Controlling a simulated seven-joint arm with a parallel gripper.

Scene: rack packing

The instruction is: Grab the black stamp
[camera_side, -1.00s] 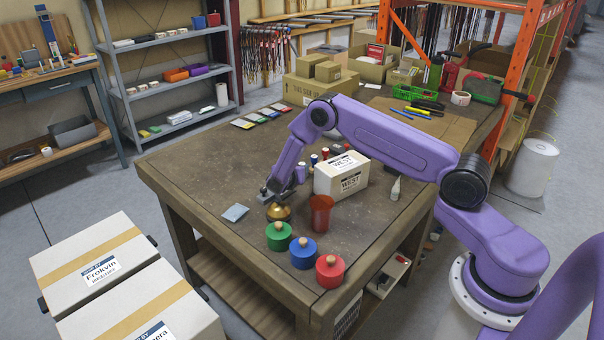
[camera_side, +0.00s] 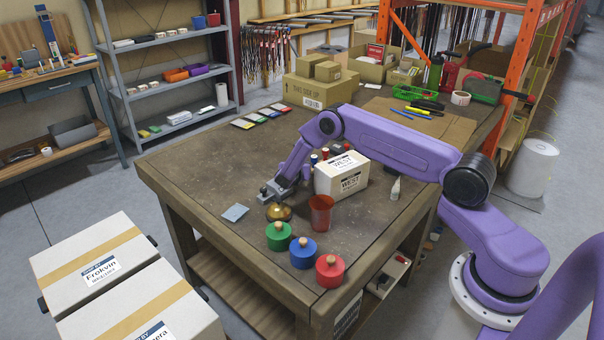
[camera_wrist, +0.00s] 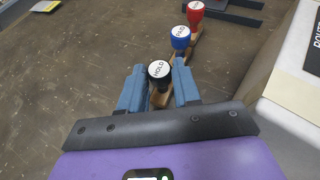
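The black stamp (camera_wrist: 159,70), with a white HOLD label on its round top and a wooden lower part, stands between the two blue-grey fingers of my gripper (camera_wrist: 159,88) in the wrist view. The fingers straddle it, one on each side, and appear open with narrow gaps; contact is not clear. A blue PAID stamp (camera_wrist: 180,37) and a red stamp (camera_wrist: 195,12) stand in line just beyond it. In the side view my arm reaches down beside the white box (camera_side: 341,175), and the fingertips and black stamp are hard to make out.
The white WEST box also shows close on the right in the wrist view (camera_wrist: 295,85).

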